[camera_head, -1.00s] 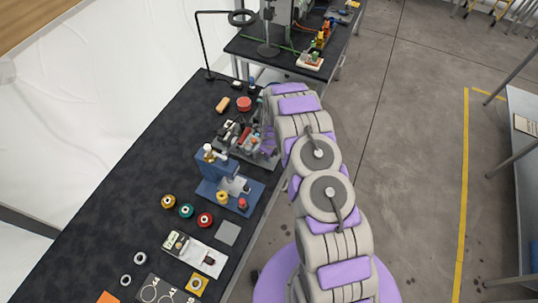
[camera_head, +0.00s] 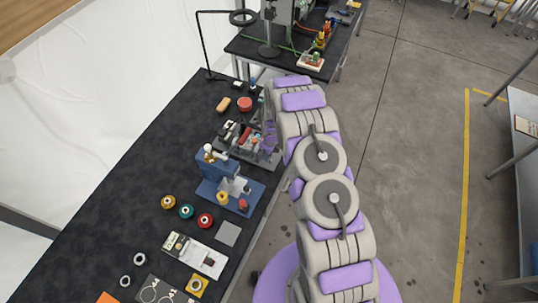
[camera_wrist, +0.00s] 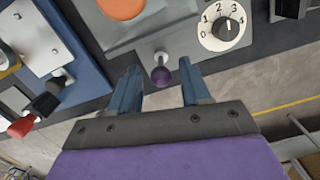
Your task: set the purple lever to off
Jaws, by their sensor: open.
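My gripper (camera_wrist: 160,92) is open, with one blue-grey finger on each side of the knob and a gap to both. The knob is between or just beyond the fingertips; I cannot tell the depth. In the head view my gripper (camera_head: 268,138) is at the grey device (camera_head: 245,158) on the black bench, mostly hidden by my arm. The lever cannot be made out there.
In the wrist view a white dial (camera_wrist: 223,26) with numbers is right of the lever, and an orange disc (camera_wrist: 122,8) is above. A blue fixture (camera_wrist: 55,50) with a red-tipped part (camera_wrist: 22,126) is at left. Open floor lies right of the black bench (camera_head: 120,170).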

